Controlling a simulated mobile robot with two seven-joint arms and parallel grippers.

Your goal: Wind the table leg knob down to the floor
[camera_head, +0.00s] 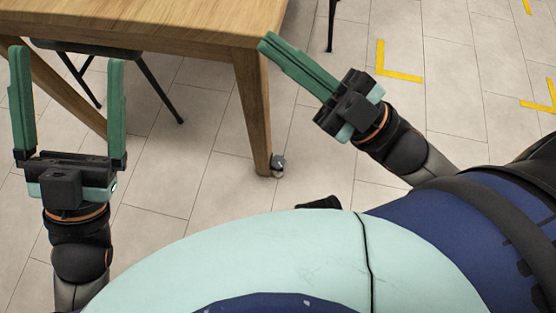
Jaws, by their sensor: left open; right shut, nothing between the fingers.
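The wooden table (150,17) stands at the top left. Its near corner leg (254,110) runs down toward the floor. A small dark grey and metallic knob (278,165) sits at the foot of that leg, on its right side. Whether its lower end touches the floor is too small to tell. My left gripper (68,70) is open and empty at the far left, well away from the knob. My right gripper (268,42) is shut and empty, its fingertips close to the table corner in the picture, above and apart from the knob.
A dark chair (90,50) with thin black legs is under the table. The tiled floor (440,140) around the leg is clear, with yellow corner marks (397,75) at the right. My own pale green and blue body fills the bottom.

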